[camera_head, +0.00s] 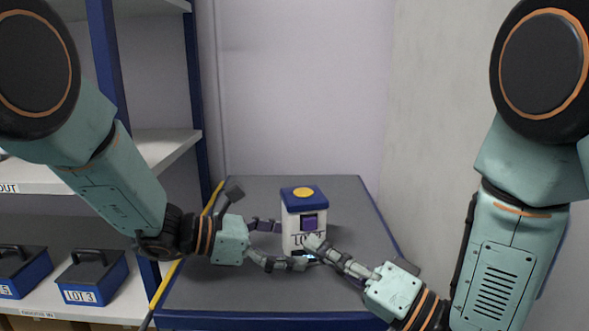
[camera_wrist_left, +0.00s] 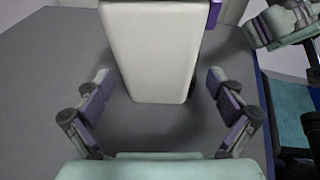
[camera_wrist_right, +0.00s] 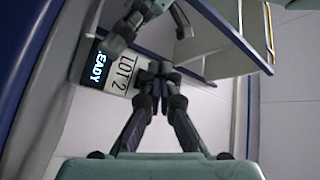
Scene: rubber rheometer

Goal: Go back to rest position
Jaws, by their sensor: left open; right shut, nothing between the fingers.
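A small white device (camera_head: 291,238) with a blue top, a yellow round button, a purple panel and a LOT 2 label stands on the grey table. My left gripper (camera_head: 288,245) is open at its left side; in the left wrist view the white body (camera_wrist_left: 157,45) lies ahead between the spread fingers, with no clear contact. My right gripper (camera_head: 314,243) is shut and empty, its tips in front of the device's lower front, partly covering the label. In the right wrist view the closed tips (camera_wrist_right: 158,71) are beside the LOT 2 label (camera_wrist_right: 122,74) and a lit screen reading "EADY".
The grey table (camera_head: 220,285) has a blue edge and free room around the device. A shelf rack (camera_head: 165,145) with blue posts stands at left, holding blue boxes (camera_head: 95,278) with handles. A yellow bar (camera_head: 170,278) runs along the table's left edge. A pale wall (camera_head: 460,120) is at right.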

